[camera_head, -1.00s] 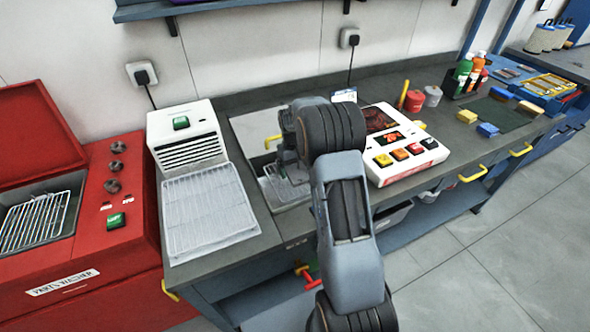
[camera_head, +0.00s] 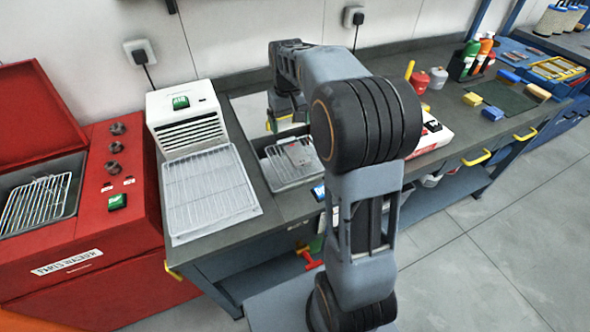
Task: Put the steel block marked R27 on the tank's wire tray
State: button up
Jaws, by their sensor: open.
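A small grey steel block (camera_head: 299,155) lies on a wire tray (camera_head: 284,180) in the sunken metal tank in the bench. Its marking is too small to read. The tank's raised lid (camera_head: 247,108), with a yellow handle, stands behind it. My gripper (camera_head: 286,118) is above and behind the block, apart from it, open and empty as far as I can see. My forearm and wrist hide part of it and the tank's right side.
A white wire rack (camera_head: 208,190) and a vented white unit (camera_head: 185,120) stand left of the tank. The red parts washer (camera_head: 85,230), lid open, has its own wire basket (camera_head: 37,198). Bottles (camera_head: 470,58) stand farther right.

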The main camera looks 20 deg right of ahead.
jog(key=s+a+t, duration=0.2)
jog(key=s+a, duration=0.1)
jog(key=s, duration=0.6)
jog(key=s+a+f+t, duration=0.1)
jog(key=s+a, duration=0.3)
jog(key=s, duration=0.6)
jog(key=shift+s+f+t, duration=0.15)
jog(key=shift+t, duration=0.45)
jog(key=shift+a, duration=0.1)
jog(key=shift+c, duration=0.2)
